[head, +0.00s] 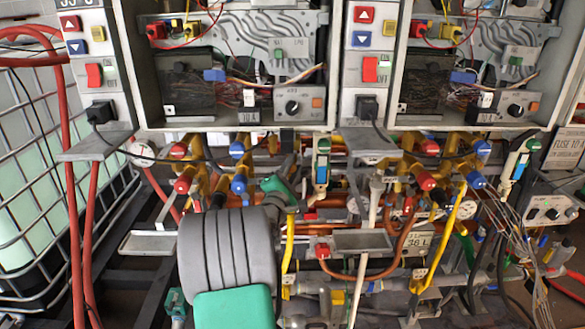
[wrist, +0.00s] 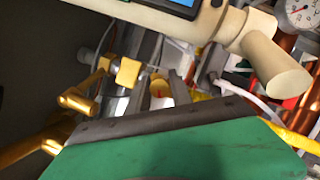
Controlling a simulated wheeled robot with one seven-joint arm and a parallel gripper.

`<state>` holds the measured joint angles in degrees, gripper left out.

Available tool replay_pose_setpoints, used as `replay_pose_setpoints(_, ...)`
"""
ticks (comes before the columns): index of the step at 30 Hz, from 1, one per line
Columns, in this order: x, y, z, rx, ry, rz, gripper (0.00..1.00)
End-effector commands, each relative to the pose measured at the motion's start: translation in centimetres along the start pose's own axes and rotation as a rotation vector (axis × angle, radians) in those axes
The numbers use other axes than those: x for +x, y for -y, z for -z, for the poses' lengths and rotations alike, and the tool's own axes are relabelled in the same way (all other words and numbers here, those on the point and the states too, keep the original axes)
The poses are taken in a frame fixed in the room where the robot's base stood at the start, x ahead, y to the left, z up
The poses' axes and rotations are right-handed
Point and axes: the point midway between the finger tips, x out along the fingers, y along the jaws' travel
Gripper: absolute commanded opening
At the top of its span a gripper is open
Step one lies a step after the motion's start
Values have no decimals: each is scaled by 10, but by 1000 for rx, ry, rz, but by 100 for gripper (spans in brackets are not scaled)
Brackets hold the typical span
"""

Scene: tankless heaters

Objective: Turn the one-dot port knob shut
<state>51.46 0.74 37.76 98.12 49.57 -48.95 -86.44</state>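No dot marks are legible, so I cannot tell which knob is the one-dot port knob. Yellow valve bodies with red knobs (head: 182,185) and blue knobs (head: 239,184) hang under the left heater; a similar set with a red knob (head: 426,180) and a blue knob (head: 475,180) hangs under the right one. In the wrist view a green part of mine fills the bottom. Beyond it are brass-yellow fittings (wrist: 127,72) and a beige lever-like part (wrist: 275,70).
Two open heater cabinets, left (head: 237,128) and right (head: 465,122), hang above the pipes. Metal shelves (head: 160,242) and (head: 362,242), copper pipes and loose wires crowd the area. A caged tank (head: 30,215) stands at left. A gauge (wrist: 297,12) is upper right in the wrist view.

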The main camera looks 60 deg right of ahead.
Motion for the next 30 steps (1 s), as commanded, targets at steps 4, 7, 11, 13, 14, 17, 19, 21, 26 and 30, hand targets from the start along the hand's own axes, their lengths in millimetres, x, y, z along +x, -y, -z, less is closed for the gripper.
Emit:
replay_pose_setpoints(4,0,0,0,0,0,1,13)
replay_pose_setpoints(7,0,0,0,0,0,1,4)
replay_pose_setpoints(11,0,0,0,0,0,1,0)
replay_pose_setpoints(13,0,0,0,0,0,1,0)
replay_pose_setpoints(14,0,0,0,0,0,1,0)
replay_pose_setpoints(17,0,1,0,0,0,2,0)
replay_pose_setpoints(19,0,1,0,3,1,3,0)
replay_pose_setpoints(21,0,1,0,10,1,6,0)
replay_pose_setpoints(26,0,1,0,50,1,23,0)
replay_pose_setpoints(30,0,1,0,117,1,51,0)
